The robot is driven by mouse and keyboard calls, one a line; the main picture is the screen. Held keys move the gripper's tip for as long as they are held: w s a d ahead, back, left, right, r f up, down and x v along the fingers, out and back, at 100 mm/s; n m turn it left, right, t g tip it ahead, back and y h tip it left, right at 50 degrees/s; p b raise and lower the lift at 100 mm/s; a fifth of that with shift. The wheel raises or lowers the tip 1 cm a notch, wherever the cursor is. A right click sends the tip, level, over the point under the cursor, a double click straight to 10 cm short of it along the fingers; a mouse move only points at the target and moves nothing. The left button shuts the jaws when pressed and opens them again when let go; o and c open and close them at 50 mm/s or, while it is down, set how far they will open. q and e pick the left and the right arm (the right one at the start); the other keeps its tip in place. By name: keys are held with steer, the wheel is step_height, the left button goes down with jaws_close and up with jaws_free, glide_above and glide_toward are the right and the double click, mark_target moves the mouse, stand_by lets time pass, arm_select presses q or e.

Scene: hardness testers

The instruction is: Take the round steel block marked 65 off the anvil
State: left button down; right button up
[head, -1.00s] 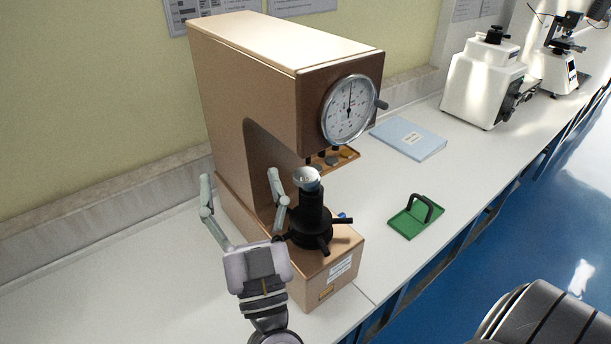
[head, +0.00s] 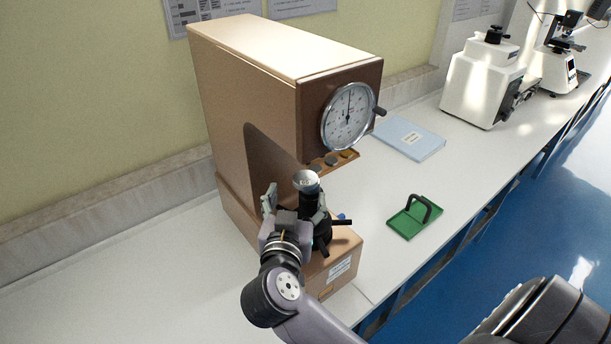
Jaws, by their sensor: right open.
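The round steel block (head: 306,181) sits on top of the anvil of the tan hardness tester (head: 245,75), under its overhanging head. Its mark is too small to read. My right gripper (head: 293,192) is open at the anvil. One finger shows left of the block and the other just below it, in front of the black anvil column. I cannot tell whether either finger touches the block or column. The gripper hides part of the column and tester base (head: 340,262). My left gripper is not in view.
A dial (head: 348,116) is on the tester's head. Behind the anvil is a brown tray (head: 352,156) with round blocks. A green plate with a black handle (head: 414,217) and a blue folder (head: 410,138) lie to the right. White bench surface is clear at left.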

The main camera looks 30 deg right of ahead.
mark_target(305, 180)
steer(key=x, duration=0.2)
steer(key=shift+w+d, duration=0.25)
steer(key=shift+w, duration=0.05)
steer(key=p+x, duration=0.1)
steer(key=x, duration=0.1)
steer(key=p+x, duration=0.1)
steer(key=x, duration=0.2)
steer(key=shift+s+d+r, duration=0.1)
steer(key=shift+s+d, duration=0.15)
steer(key=shift+d, duration=0.05)
steer(key=shift+w+d, duration=0.15)
steer(key=shift+w, duration=0.05)
steer(key=shift+c, duration=0.5)
